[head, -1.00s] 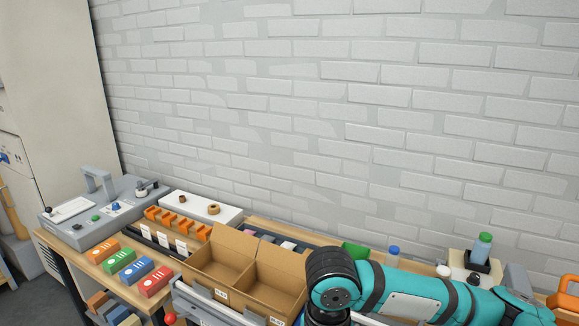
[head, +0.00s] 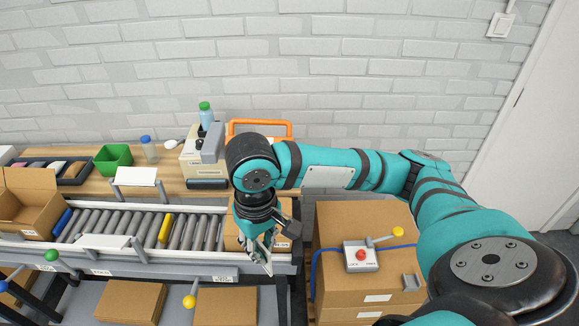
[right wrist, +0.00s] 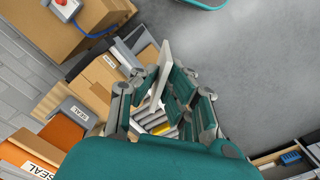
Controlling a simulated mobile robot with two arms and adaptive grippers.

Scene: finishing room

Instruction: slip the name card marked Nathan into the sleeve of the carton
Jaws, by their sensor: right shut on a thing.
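My right gripper (head: 262,255) hangs in front of the right end of the conveyor, fingers pointing down. In the right wrist view the gripper (right wrist: 165,85) is shut on a thin pale card (right wrist: 164,68), seen nearly edge-on. No name on it can be read. An open brown carton (head: 25,190) stands on the conveyor at the left edge of the head view, partly cut off and well away from the gripper. Its sleeve cannot be made out. My left gripper is not in view.
The roller conveyor (head: 187,232) has a yellow roller and free rollers right of the open carton. Closed cartons (head: 350,225) with a red-button box (head: 361,256) stand to the right. A green bin (head: 113,158) and bottles are on the bench behind.

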